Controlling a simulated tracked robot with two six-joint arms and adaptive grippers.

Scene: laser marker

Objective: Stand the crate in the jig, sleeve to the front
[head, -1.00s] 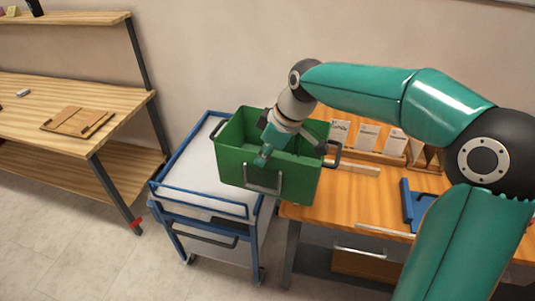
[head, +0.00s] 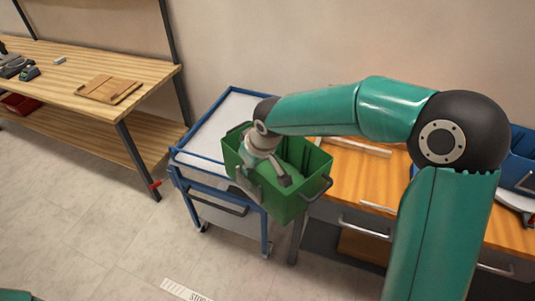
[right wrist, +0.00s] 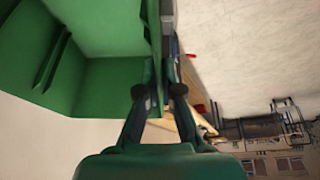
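The green crate (head: 302,198) hangs in the air at the near right corner of the blue cart, partly in front of the wooden bench. It looks turned and a little tilted. My right gripper (head: 246,166) reaches over its near-left wall; in the right wrist view my right gripper (right wrist: 162,92) has a finger on each side of the crate wall (right wrist: 155,35). The pale sleeve (head: 248,186) shows on that near-left outer face. I cannot tell for sure which thing is the jig; the right bench is partly hidden by my arm. My left gripper is not in view.
The blue cart (head: 226,100) has a railed top, partly covered by the crate. The bench (head: 390,179) stands right of it, with a blue object (head: 521,160) at the far right. A wooden board (head: 110,89) lies on the left table (head: 70,62).

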